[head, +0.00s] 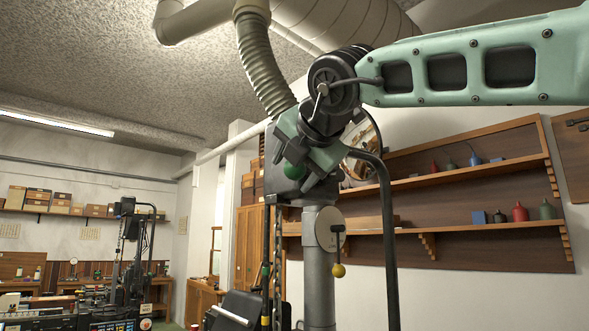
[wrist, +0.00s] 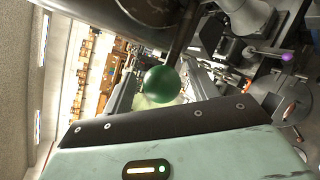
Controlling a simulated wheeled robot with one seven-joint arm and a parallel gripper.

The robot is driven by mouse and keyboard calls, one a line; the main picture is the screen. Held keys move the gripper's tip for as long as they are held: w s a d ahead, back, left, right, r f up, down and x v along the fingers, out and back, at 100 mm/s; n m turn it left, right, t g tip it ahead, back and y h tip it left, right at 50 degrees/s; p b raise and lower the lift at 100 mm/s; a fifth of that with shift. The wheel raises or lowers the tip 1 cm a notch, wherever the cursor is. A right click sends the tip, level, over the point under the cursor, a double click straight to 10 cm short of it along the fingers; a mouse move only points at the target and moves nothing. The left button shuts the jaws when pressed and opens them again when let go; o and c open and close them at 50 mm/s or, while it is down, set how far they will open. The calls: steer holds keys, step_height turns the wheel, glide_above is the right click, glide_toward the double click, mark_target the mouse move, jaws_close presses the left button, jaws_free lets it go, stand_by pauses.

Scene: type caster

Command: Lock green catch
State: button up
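The green catch's round knob (wrist: 162,84) is in the middle of the wrist view, just beyond my palm. In the head view the green knob (head: 294,169) shows against the dark head of the machine column, partly covered by my gripper. My gripper (head: 308,160) is right at it, pointing down and away at the end of my mint-green arm. In the wrist view my gripper (wrist: 163,92) has grey fingers to the left and right of the knob, seemingly apart from it. The catch's lever and its seat are mostly hidden.
A yellow knob (head: 338,271) hangs on a lever below the column head. A purple knob (wrist: 287,57) sits on a rod at the right of the wrist view. A bent dark pipe (head: 386,220) stands close right of the column. Wall shelves (head: 470,177) are behind.

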steer(key=shift+f, duration=0.1)
steer(key=b+v, duration=0.6)
steer(key=v, duration=1.1)
steer(key=shift+s, duration=0.15)
steer(key=shift+d, duration=0.1)
